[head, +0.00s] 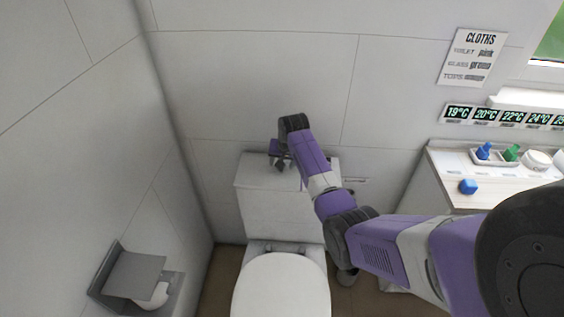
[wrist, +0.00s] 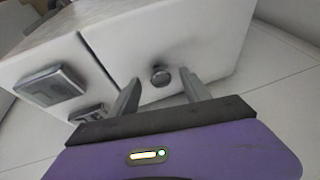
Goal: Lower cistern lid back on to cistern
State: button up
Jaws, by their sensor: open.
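The white cistern (head: 275,213) stands against the back wall behind the toilet. Its pale lid (head: 253,171) shows on top, partly hidden by my gripper (head: 281,163). In the head view I cannot tell whether the lid sits fully flush. In the wrist view, my gripper (wrist: 159,76) is open, its two grey fingers apart on either side of a small round metallic knob (wrist: 160,77) on a white face. I cannot tell whether the fingers touch it. A dark seam runs across the white body to the left of the knob.
The toilet seat (head: 282,287) is in front of the cistern. A paper holder (head: 135,275) is on the left wall. In the wrist view, two grey rectangular fittings (wrist: 50,85) are left of the fingers.

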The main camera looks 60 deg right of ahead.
jog(key=v, duration=0.8)
jog(key=shift+w+d, duration=0.15)
dwell(0.4)
jog(key=w+d+r+n+t+h, duration=0.25)
jog(key=w+r+t+h, duration=0.2)
jog(key=r, duration=0.25)
jog(key=s+a+n+t, duration=0.2)
jog(key=a+t, duration=0.1)
jog(key=a, duration=0.7)
jog(key=s+a+n+t, duration=0.2)
jog(key=a+t, duration=0.1)
jog(key=a, duration=0.7)
jog(key=s+a+r+n+y+b, duration=0.1)
jog(key=s+a+n+y, duration=0.6)
jog(key=s+a, duration=2)
jog(key=shift+s+a+r+t+y, duration=0.35)
jog(key=shift+s+r+t+y, duration=0.1)
jog(key=shift+s+r, duration=0.3)
